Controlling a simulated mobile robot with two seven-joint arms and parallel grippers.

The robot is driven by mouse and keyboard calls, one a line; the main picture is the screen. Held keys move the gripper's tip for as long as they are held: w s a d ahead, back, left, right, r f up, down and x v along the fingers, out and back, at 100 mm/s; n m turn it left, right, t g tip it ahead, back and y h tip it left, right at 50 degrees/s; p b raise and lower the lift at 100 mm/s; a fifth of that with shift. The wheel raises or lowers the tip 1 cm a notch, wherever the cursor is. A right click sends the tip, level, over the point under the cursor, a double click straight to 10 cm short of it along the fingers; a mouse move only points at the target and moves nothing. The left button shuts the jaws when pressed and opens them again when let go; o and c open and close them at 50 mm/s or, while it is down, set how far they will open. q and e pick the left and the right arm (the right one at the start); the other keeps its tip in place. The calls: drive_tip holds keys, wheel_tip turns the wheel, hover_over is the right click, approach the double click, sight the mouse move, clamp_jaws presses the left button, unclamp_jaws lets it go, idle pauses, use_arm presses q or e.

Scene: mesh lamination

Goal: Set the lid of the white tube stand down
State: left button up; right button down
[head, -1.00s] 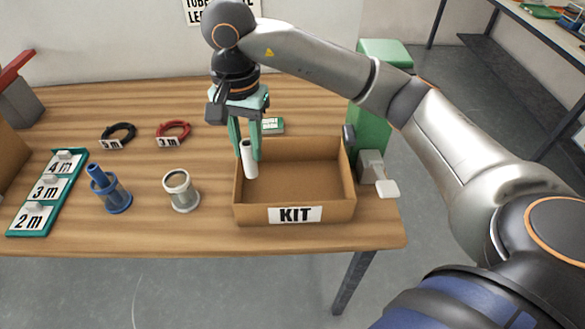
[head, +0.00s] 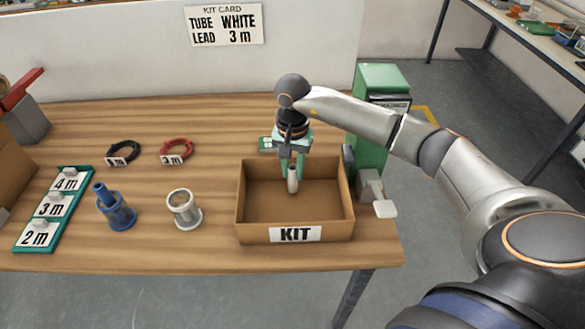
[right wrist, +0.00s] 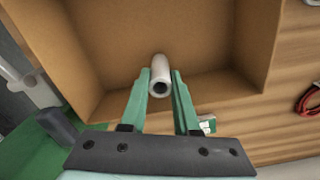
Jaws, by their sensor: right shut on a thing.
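My right gripper (head: 292,177) points down inside the cardboard KIT box (head: 337,226), its green fingers shut on a slim white tube (head: 293,184). The tube is near upright; I cannot tell whether it touches the box floor. In the right wrist view the tube's open end (right wrist: 159,87) faces the camera between the fingers (right wrist: 160,73). The white tube stand (head: 184,209) is upright on the table left of the box, with an open top. I cannot make out a separate lid. My left gripper is not in view.
A blue stand (head: 115,209) with a blue tube is further left, beside a length board (head: 52,208). Black (head: 123,151) and red (head: 174,150) cable coils lie behind. A green machine (head: 377,120) stands right of the box. A kit card (head: 224,24) reads tube white, lead 3 m.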

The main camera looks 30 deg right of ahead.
drive_tip(key=shift+f, duration=0.3)
drive_tip(key=shift+f, duration=0.1)
drive_tip(key=shift+f, duration=0.15)
drive_tip(key=c, duration=0.6)
unclamp_jaws()
drive_tip(key=shift+c, duration=0.2)
drive_tip(key=shift+r, duration=0.35)
wheel_tip(320, 180, up, 12)
drive_tip(key=b, duration=0.1)
